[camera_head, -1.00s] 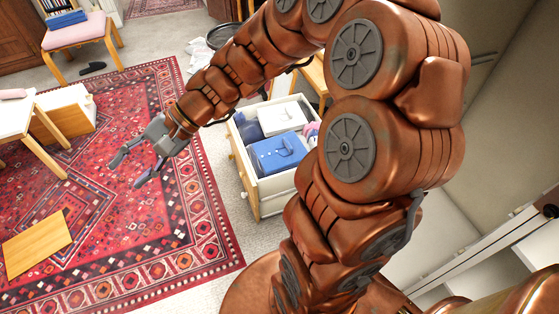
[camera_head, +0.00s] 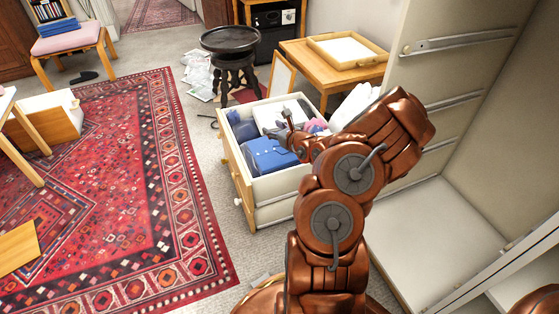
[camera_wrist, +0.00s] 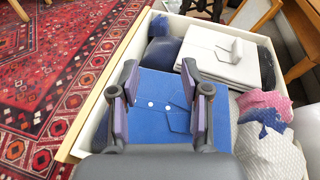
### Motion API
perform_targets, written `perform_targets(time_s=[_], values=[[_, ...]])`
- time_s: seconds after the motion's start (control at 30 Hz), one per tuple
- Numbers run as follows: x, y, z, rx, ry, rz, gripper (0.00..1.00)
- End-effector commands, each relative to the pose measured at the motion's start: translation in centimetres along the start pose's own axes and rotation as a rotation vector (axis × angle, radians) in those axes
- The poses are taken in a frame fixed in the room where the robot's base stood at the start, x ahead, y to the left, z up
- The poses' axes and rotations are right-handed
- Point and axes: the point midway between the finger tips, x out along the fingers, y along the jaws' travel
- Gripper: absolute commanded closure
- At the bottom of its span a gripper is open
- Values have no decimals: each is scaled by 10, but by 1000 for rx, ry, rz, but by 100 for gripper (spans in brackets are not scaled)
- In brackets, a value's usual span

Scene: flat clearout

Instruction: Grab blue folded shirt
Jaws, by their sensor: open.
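The blue folded shirt (camera_head: 268,155) lies at the near end of an open drawer (camera_head: 247,180), and its collar and buttons face up. In the wrist view the blue folded shirt (camera_wrist: 158,103) shows between and beyond my fingers. My gripper (camera_wrist: 163,85) is open and empty, with one finger on each side of the shirt's middle. In the head view my gripper (camera_head: 288,124) is over the drawer at the shirt's right side, partly hidden by my arm. I cannot tell whether the fingers touch the shirt.
The drawer also holds a folded white shirt (camera_wrist: 220,56), a dark blue item (camera_wrist: 161,52) and crumpled pink and white cloth (camera_wrist: 265,110). A black stool (camera_head: 230,40) stands behind. A wooden table with a tray (camera_head: 348,48) is at the back right. A tall cabinet (camera_head: 440,130) borders the right.

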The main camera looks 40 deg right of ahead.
Motion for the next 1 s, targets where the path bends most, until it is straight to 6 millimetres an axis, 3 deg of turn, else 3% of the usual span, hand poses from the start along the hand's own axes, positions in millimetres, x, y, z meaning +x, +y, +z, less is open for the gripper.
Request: perform_targets(time_s=[0.03, 0.1, 0.27, 0.73, 1.0], values=[[-1, -15, -38, 47, 35, -44, 53], [-6, -31, -67, 98, 72, -93, 53], [-15, -50, -105, 163, 121, -154, 53], [16, -58, -113, 166, 125, -161, 53], [44, -64, -115, 164, 124, -160, 53]])
